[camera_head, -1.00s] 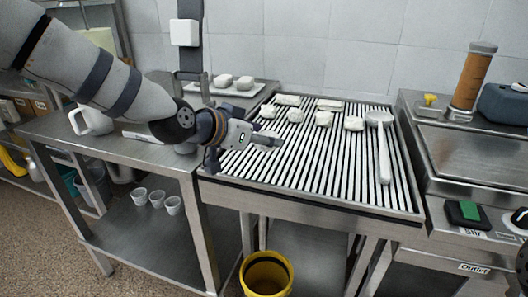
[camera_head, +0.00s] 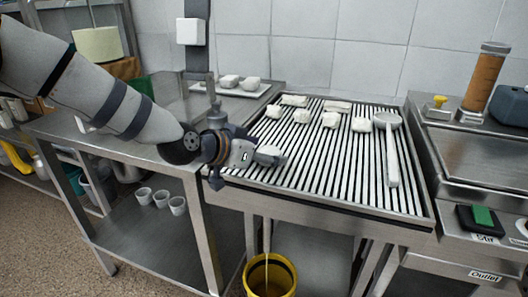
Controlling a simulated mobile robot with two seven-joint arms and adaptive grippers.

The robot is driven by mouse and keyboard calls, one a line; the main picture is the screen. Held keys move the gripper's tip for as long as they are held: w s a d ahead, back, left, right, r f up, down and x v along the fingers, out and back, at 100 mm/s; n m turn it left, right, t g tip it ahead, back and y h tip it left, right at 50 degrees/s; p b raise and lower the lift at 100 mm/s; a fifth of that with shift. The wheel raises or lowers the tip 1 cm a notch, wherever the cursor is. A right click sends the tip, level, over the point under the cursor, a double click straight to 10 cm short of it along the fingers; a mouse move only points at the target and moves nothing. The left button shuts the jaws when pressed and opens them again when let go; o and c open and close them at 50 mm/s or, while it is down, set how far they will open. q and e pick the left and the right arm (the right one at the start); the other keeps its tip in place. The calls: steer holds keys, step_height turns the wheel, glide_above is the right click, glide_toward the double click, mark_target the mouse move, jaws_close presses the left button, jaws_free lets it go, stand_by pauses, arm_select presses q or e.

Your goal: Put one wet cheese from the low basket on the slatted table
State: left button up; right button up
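The slatted table (camera_head: 330,198) stands in the middle, with dark gaps between its pale slats. Several white cheese pieces lie toward its back, among them one at the front right (camera_head: 361,125) and one at the left (camera_head: 274,111). My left gripper (camera_head: 272,156) is over the table's front left part, pointing right, apart from these pieces. Its fingers are small and grey here, and I cannot tell whether they are open or hold something. My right gripper is out of view.
A white tray (camera_head: 241,91) with two white pieces stands behind on the left counter. A yellow bucket (camera_head: 270,278) is on the floor below. The table's middle front is clear.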

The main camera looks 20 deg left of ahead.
arm_select(q)
steer(key=shift+s+r, duration=0.1)
steer(key=shift+r, duration=0.25)
steer(key=p+v, duration=0.3)
steer(key=v, duration=0.8)
steer(key=shift+s, duration=0.35)
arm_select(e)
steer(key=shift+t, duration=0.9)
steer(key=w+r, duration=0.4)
